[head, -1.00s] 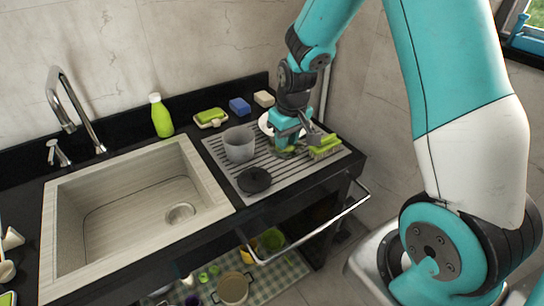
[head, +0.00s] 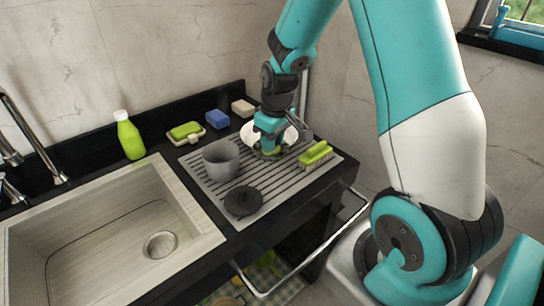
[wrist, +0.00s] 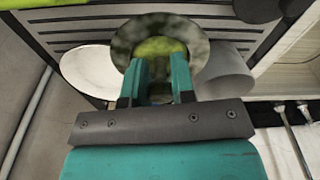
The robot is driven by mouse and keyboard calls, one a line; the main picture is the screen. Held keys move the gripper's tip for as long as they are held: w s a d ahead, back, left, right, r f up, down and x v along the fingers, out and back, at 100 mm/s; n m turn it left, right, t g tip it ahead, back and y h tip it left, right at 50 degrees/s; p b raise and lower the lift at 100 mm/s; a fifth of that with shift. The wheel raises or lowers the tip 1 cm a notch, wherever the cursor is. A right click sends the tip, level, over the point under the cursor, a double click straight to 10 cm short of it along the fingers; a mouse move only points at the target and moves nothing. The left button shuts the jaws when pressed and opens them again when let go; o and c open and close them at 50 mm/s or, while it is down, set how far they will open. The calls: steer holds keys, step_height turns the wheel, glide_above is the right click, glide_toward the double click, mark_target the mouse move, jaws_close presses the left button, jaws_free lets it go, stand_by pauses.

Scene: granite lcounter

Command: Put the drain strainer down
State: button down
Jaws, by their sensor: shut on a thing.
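The drain strainer (wrist: 160,28) is a round piece with a shiny, mottled rim and a yellow-green middle. In the wrist view my gripper (wrist: 160,62) is shut on it, with both teal fingers at its near side.
A soap dish (head: 190,137), sponges and a green bottle (head: 130,138) stand behind. The sink (head: 110,240) is at left.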

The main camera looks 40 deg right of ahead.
mark_target(272, 157)
steer(key=shift+f, duration=2.85)
steer(key=shift+f, duration=0.2)
steer(key=c, duration=1)
jaws_free()
steer(key=shift+o, duration=0.2)
steer(key=shift+r, duration=0.1)
